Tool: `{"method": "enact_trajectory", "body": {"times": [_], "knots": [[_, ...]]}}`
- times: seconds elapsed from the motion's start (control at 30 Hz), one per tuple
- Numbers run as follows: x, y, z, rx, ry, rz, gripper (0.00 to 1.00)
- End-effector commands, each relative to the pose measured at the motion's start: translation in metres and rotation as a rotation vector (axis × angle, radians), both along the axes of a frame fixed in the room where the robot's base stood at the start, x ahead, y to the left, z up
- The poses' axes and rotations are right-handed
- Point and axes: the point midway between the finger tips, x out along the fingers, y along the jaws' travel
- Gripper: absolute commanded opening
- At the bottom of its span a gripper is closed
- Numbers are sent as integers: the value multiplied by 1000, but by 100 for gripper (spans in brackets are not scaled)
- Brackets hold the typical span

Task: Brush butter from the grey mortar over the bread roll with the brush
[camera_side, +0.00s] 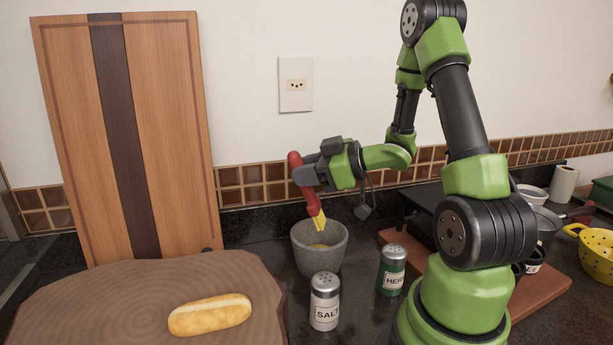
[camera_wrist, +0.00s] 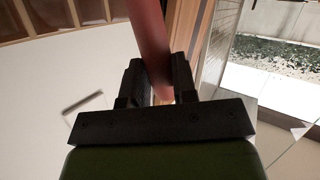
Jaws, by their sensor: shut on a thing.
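My gripper (camera_side: 309,175) is shut on the red handle of the brush (camera_side: 306,187). The brush points down with a slight tilt, and its yellow bristles (camera_side: 319,222) are at the mouth of the grey mortar (camera_side: 320,262). In the wrist view the red handle (camera_wrist: 150,45) stands between the two dark fingers (camera_wrist: 160,85). The bread roll (camera_side: 210,315) lies on the round wooden board (camera_side: 120,300), to the left of the mortar and apart from the brush.
A salt shaker (camera_side: 325,303) and a green herb shaker (camera_side: 391,271) stand close in front and right of the mortar. A tall cutting board (camera_side: 180,130) leans on the wall at left. A yellow colander (camera_side: 597,252) is at far right.

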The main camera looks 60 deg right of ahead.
Motion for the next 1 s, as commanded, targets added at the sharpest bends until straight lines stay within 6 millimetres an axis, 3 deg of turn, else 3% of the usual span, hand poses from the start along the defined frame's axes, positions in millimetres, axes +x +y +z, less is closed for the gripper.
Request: {"method": "enact_trajectory", "body": {"times": [0.6,1.0], "knots": [[0,0,53,-4,-3,1,2],[0,0,60,-1,0,0,2]]}}
